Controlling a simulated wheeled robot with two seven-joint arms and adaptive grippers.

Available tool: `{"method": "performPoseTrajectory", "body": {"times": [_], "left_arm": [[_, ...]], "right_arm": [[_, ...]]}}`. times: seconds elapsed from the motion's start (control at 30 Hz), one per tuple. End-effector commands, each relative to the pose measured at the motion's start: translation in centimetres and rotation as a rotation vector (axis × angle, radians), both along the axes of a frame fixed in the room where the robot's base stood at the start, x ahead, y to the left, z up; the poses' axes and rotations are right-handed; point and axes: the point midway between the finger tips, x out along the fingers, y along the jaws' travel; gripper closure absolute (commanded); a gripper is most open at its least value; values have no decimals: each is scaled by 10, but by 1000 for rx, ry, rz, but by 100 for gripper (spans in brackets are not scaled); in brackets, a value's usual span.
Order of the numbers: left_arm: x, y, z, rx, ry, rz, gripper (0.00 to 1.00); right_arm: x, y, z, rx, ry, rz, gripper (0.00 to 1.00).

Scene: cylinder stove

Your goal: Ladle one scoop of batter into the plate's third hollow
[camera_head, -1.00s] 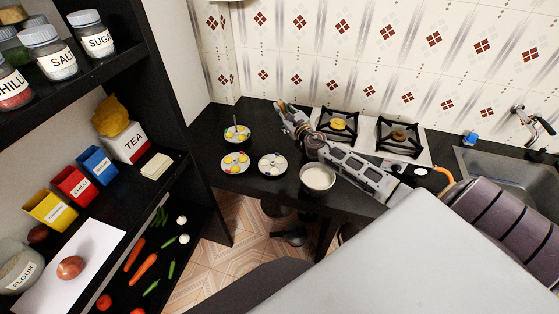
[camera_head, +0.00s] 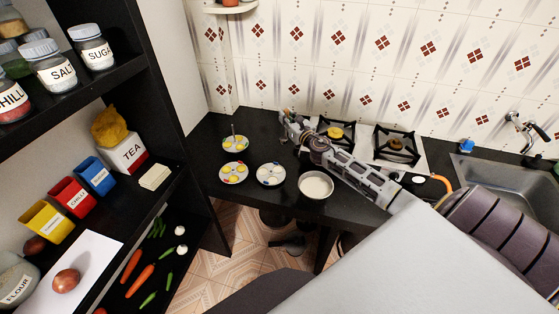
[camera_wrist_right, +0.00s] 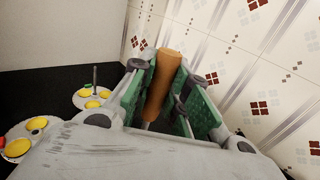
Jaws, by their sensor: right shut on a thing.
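My right gripper (camera_head: 287,117) is over the back of the black counter, left of the stove. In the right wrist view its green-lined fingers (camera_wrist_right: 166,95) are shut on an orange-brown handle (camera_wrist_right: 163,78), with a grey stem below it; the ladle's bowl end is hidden. A bowl of pale batter (camera_head: 316,185) stands at the counter's front, below my forearm. Left of it is a round plate with hollows (camera_head: 270,174), some pale and some dark. I cannot tell which hollow is the third. My left gripper is not in view.
Two more round plates with yellow contents stand left, one in front (camera_head: 233,173) and one behind (camera_head: 235,144) with a thin upright stick. A stove (camera_head: 372,142) and sink (camera_head: 500,175) lie right. A shelf unit (camera_head: 165,120) stands left; the tiled wall is close behind.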

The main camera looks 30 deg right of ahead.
Motion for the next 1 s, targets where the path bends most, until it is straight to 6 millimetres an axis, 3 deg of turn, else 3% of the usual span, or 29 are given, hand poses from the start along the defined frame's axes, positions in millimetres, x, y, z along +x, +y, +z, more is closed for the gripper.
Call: {"method": "performPoseTrajectory", "body": {"times": [0.6, 1.0], "left_arm": [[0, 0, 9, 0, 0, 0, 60], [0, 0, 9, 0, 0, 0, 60]], "right_arm": [[0, 0, 28, -3, -2, 1, 100], [0, 0, 30, -1, -1, 0, 100]]}}
